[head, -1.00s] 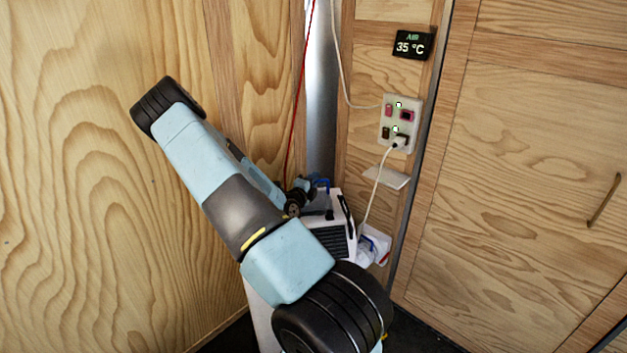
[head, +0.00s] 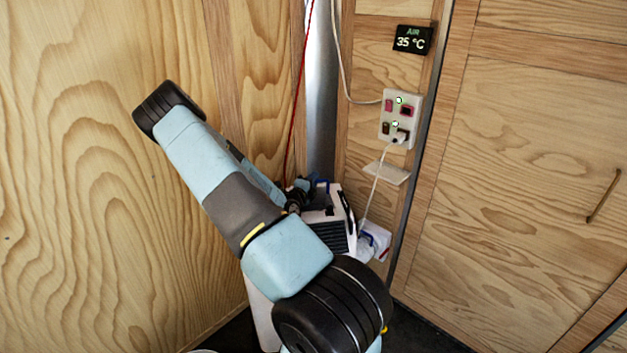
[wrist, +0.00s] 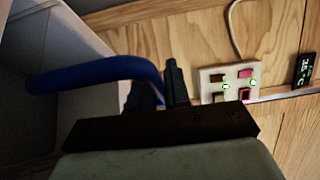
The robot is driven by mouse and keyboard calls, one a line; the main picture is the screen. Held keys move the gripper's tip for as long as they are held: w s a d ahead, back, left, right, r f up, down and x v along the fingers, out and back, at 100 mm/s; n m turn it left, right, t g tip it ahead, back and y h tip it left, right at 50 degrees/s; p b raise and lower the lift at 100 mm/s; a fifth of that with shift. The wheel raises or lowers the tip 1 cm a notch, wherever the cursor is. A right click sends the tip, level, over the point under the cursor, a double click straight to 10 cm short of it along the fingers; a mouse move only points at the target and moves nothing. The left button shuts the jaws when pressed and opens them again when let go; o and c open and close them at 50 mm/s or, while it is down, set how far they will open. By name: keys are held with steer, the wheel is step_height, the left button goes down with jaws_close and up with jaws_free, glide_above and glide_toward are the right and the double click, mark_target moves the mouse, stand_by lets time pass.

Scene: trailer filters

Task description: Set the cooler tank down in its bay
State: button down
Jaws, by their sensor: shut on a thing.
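The white cooler (head: 325,217) with a dark grille stands in the corner, partly hidden behind my arm. My gripper (head: 308,187) is at the top of the cooler. In the wrist view its dark fingers (wrist: 161,88) are shut at the end of a curved blue handle (wrist: 92,71), which I take to be the cooler tank's. A bit of blue also shows beside the gripper in the head view (head: 322,182). Pale grey walls (wrist: 62,35) stand close at the left of the wrist view. The tank's body, its base and the bay floor cannot be made out.
A switch panel (head: 400,118) with lit green lamps and a plugged-in white cable is on the wall, above a small shelf (head: 386,173). A white item (head: 374,240) sits right of the cooler. A red cord (head: 296,100) hangs behind. Wooden walls close in on both sides.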

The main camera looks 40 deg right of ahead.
steer(key=shift+f, duration=1.4)
steer(key=c, duration=1)
jaws_free()
steer(key=v, duration=1.4)
steer(key=shift+f, duration=0.1)
steer(key=shift+d, duration=0.1)
